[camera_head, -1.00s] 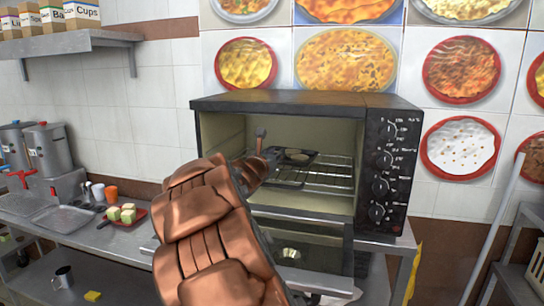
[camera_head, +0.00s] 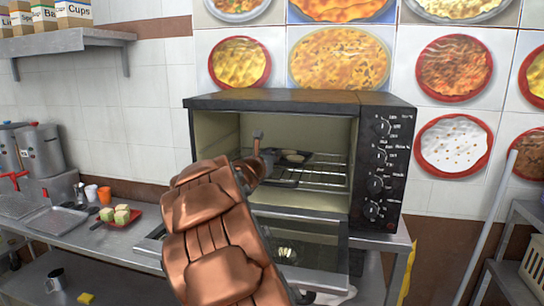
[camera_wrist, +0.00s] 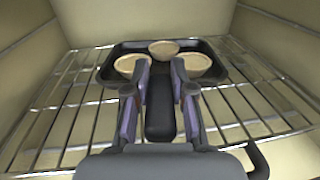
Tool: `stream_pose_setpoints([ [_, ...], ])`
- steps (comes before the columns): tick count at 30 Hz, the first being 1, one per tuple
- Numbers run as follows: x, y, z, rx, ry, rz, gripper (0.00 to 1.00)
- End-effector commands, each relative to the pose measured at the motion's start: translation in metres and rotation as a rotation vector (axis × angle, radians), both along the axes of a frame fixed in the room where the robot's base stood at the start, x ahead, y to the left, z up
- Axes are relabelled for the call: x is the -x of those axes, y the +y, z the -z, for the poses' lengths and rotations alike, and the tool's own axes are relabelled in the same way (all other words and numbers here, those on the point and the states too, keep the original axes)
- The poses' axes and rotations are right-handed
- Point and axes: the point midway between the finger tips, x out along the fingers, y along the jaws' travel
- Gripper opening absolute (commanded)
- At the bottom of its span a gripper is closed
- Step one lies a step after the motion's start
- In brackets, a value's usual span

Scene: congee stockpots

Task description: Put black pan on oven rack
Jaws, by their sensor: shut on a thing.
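The black pan (camera_wrist: 221,72) holds three round beige items (camera_wrist: 165,48) and sits over the wire oven rack (camera_wrist: 70,98) inside the oven. My gripper (camera_wrist: 160,88) is shut on the pan's handle (camera_wrist: 160,112) in the wrist view. In the head view the pan (camera_head: 301,171) shows inside the open black oven (camera_head: 290,102), above the rack (camera_head: 320,183). My copper-coloured arm hides part of the opening and the gripper's fingers. I cannot tell for sure whether the pan touches the rack.
The oven door is folded down at the front. The oven's side walls (camera_wrist: 288,38) stand close on both sides. A red tray (camera_head: 122,215) with green-and-white cubes lies on the counter at left. Metal pots (camera_head: 40,150) stand further left.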

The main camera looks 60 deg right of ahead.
Motion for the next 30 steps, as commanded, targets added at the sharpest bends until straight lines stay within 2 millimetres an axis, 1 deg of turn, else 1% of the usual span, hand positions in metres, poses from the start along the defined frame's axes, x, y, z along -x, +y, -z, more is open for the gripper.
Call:
stream_pose_setpoints([
  [24,0.0001,-0.0003,0.0077,-0.003,0.002,0.000,0.00],
  [25,0.0002,-0.0003,0.0077,-0.003,0.002,0.001,0.27],
  [30,0.0001,-0.0001,0.0069,-0.002,0.000,0.000,0.44],
])
